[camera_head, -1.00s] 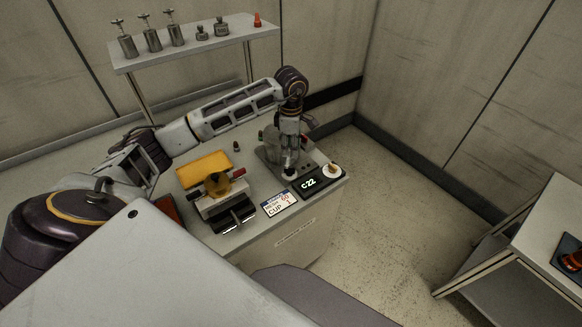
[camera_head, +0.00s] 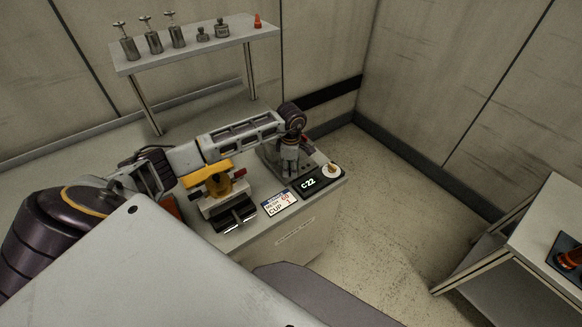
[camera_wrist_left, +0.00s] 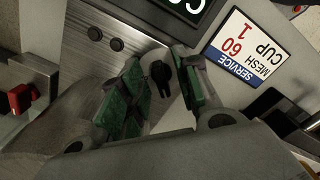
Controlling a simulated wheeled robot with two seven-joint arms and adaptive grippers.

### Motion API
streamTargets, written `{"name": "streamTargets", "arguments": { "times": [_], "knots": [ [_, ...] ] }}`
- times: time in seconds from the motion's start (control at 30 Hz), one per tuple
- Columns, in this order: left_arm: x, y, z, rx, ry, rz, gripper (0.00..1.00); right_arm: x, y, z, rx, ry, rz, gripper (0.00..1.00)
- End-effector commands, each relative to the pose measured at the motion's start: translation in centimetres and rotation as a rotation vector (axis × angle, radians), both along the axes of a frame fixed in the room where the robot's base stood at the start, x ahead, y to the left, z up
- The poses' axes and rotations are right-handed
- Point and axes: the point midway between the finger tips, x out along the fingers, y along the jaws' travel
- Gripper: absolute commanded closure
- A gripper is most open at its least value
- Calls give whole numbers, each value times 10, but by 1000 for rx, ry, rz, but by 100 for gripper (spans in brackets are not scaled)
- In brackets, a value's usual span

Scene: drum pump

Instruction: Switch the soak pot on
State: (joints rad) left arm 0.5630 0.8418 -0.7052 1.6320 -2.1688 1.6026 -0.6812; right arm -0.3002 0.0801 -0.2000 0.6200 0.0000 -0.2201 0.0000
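The soak pot's base (camera_head: 269,163) is a metal plate at the bench's right end, with a lit display (camera_head: 310,184) that seems to read C:22. My arm hides most of the pot. In the left wrist view the brushed-metal panel (camera_wrist_left: 90,60) carries a small black rotary switch (camera_wrist_left: 160,76) and two dark round buttons (camera_wrist_left: 106,39). My left gripper (camera_wrist_left: 163,88) is open, its green-padded fingers on either side of the switch with visible gaps. In the head view the left gripper (camera_head: 290,172) is low over the base. My right gripper is not in view.
A service card (camera_head: 280,202) reading MESH 60 CUP 1 lies beside the display. A yellow-topped fixture (camera_head: 215,187) stands to the left. A white round piece (camera_head: 331,170) sits at the bench corner.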

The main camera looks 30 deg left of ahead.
Motion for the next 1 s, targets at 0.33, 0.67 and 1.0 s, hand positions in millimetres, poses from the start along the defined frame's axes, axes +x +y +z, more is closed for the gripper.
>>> {"name": "streamTargets", "arguments": {
  "times": [0.33,0.67,1.0],
  "knots": [
    [0,0,0,0,0,0,78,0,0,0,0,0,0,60],
    [0,0,0,0,0,0,100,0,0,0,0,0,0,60],
    [1,1,0,1,-2,-34,100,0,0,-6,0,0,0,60]
  ]
}}
